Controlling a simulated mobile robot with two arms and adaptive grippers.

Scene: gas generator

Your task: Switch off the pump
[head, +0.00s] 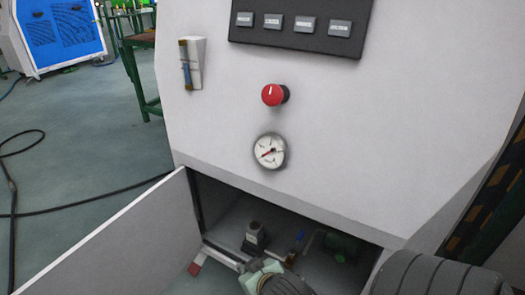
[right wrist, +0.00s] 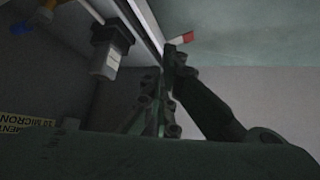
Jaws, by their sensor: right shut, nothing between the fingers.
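A white cabinet (head: 350,130) fills the middle of the head view. Its front bears a red knob (head: 272,95) with a white mark and, below it, a round gauge (head: 270,151) with a red needle. The low compartment is open and holds a dark unit with a grey top (head: 254,238), a blue-handled valve (head: 299,238) and a green part (head: 340,244). My right gripper (head: 250,268) is low at the compartment's opening, partly cut off by the frame. Its fingers are together and empty in the right wrist view (right wrist: 167,95), near the dark unit (right wrist: 108,48). My left gripper is not in view.
The open cabinet door (head: 120,245) stands out to the left. A red and white piece (head: 195,268) lies near its lower corner. A black panel of labelled buttons (head: 295,25) is above. A dark cable (head: 90,203) crosses the floor at the left, beside a green-legged table (head: 135,75).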

